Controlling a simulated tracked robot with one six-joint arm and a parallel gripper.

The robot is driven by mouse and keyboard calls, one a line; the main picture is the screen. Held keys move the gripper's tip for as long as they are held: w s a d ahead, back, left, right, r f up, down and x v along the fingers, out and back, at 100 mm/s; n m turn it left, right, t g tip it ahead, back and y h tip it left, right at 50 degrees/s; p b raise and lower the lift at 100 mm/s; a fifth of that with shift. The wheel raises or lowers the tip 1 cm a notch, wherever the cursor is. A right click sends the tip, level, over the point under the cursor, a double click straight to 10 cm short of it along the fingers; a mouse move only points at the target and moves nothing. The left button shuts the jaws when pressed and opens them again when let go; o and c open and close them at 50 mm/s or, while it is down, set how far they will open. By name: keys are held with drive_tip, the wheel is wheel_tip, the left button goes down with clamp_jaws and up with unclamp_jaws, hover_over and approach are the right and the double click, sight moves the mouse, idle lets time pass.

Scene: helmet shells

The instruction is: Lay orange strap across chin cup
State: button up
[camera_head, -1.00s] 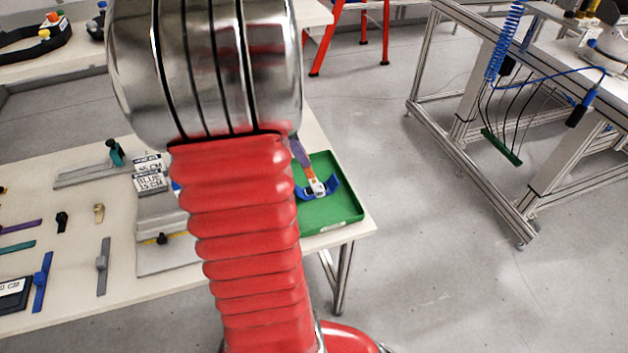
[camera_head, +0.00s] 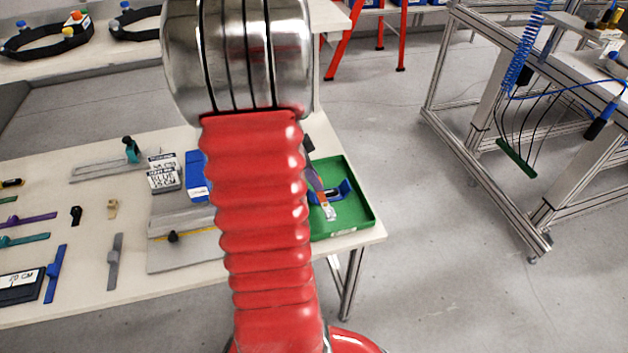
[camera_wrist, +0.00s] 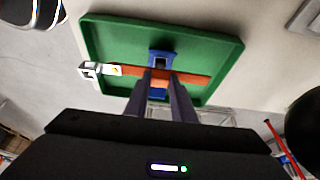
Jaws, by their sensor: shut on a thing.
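The green tray (camera_head: 368,212) lies at the right end of the table, and its rim shows in the wrist view (camera_wrist: 215,30). The blue chin cup (camera_head: 343,190) is inside the tray. In the wrist view, the chin cup (camera_wrist: 161,57) shows on both sides of the orange strap (camera_wrist: 195,78), which runs crosswise over its middle. The strap's pale buckle (camera_wrist: 91,70) is at its left end, over the tray's rim in that view. My gripper (camera_wrist: 160,77) is shut on the strap at the cup. Whether strap and cup touch is unclear.
My red arm hides part of the table and the tray's left side. Left of it are a grey plate (camera_head: 180,258), a label block (camera_head: 165,172) and several small straps and clips. Bare floor lies to the right of the table.

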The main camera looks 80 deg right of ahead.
drive_tip(key=shift+f, duration=1.15)
drive_tip(key=shift+f, duration=0.45)
drive_tip(key=o, duration=1)
drive_tip(key=shift+r, duration=0.4)
drive_tip(key=v, duration=1.2)
drive_tip(key=shift+s, duration=0.2)
